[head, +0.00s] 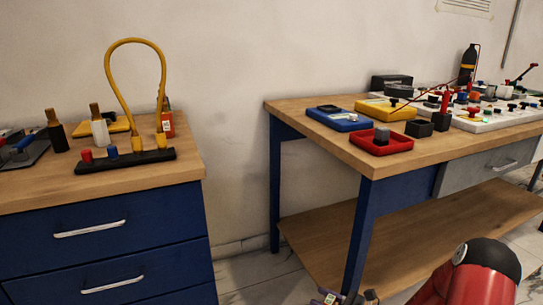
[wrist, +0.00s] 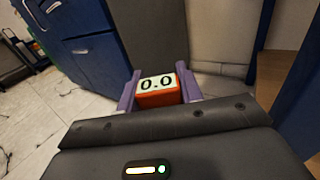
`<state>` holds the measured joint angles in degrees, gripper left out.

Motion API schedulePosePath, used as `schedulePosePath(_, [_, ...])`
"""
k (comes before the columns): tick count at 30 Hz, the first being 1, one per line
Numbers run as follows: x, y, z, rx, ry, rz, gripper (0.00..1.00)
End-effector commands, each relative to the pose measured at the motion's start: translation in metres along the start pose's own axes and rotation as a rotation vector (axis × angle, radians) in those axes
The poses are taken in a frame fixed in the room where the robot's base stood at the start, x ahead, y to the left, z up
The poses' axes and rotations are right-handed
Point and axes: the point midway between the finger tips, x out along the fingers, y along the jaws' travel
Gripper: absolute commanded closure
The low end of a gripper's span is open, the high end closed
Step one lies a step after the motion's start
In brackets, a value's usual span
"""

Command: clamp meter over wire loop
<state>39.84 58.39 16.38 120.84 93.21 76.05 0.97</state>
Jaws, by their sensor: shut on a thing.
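The wire loop (head: 109,75) is a thick yellow cable arched upright from a black base strip (head: 90,165) on the left cabinet's top. In the wrist view my gripper (wrist: 160,84) has purple fingers shut on the sides of the clamp meter (wrist: 158,98), an orange-red box. Its display reads 0.0; its clamp jaws are hidden from me. The gripper points towards the floor area by blue furniture, away from the loop. In the head view my red arm is low at the right, and only a small purple part shows at the bottom edge.
The blue cabinet (head: 130,250) also holds a red bottle-like item (head: 167,120) behind the loop, and black (head: 57,135) and white (head: 100,130) items. The right workbench (head: 330,140) carries a blue tray, a red tray (head: 382,145) and several devices. A gap separates cabinet and bench.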

Motion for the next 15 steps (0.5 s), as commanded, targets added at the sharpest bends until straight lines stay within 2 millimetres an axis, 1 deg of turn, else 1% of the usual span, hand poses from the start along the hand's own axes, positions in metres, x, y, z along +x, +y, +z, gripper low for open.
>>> schedulePosePath(3, [0.000, 0.006, -0.010, 0.004, -0.005, 0.009, 0.90])
schedulePosePath(8, [0.003, 0.014, -0.016, 0.003, -0.007, 0.028, 0.90])
schedulePosePath(11, [0.004, 0.015, -0.015, 0.002, -0.008, 0.031, 0.90])
schedulePosePath(15, [0.003, 0.007, -0.004, -0.001, -0.007, 0.018, 0.90])
